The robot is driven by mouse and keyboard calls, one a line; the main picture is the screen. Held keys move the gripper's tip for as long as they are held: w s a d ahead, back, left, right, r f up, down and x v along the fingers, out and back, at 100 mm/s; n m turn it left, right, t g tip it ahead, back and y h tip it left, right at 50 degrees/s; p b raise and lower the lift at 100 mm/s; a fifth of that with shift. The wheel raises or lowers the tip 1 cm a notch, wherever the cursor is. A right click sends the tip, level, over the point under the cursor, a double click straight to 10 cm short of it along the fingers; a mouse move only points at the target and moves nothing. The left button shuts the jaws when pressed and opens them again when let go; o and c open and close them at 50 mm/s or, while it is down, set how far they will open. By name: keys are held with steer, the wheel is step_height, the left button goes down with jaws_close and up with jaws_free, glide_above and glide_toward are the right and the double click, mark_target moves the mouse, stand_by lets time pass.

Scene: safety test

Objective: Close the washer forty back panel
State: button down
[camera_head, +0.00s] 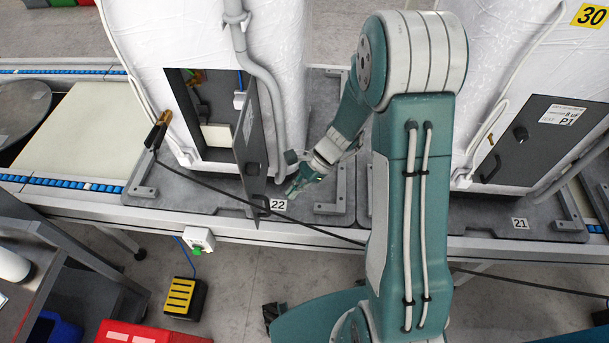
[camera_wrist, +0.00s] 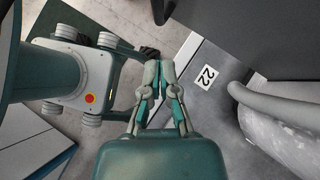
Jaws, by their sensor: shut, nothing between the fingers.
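A white-wrapped washer (camera_head: 280,45) stands on the grey base plate marked 22. Its dark back panel (camera_head: 254,130) hangs open, swung out toward the front, with parts showing inside the opening. No label reading forty is legible on it. My gripper (camera_head: 293,190) is just right of the panel's lower part, near the label, apart from the panel as far as I can tell. In the wrist view the gripper's fingertips (camera_wrist: 158,66) are together and empty. A dark grey surface at the upper right there, likely the panel (camera_wrist: 240,35), lies beyond them.
A second washer at right has a shut dark panel (camera_head: 535,140) marked P1, above a label 21. A black cable crosses the conveyor's front rail (camera_head: 215,228). A yellow-black box (camera_head: 184,298) and red bin (camera_head: 140,334) stand on the floor. A grey hose runs beside the panel.

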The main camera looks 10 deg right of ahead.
steer(key=a, duration=0.2)
steer(key=s+a, duration=0.1)
steer(key=a, duration=0.1)
steer(key=shift+s+a+f, duration=0.1)
steer(key=shift+a+f, duration=0.05)
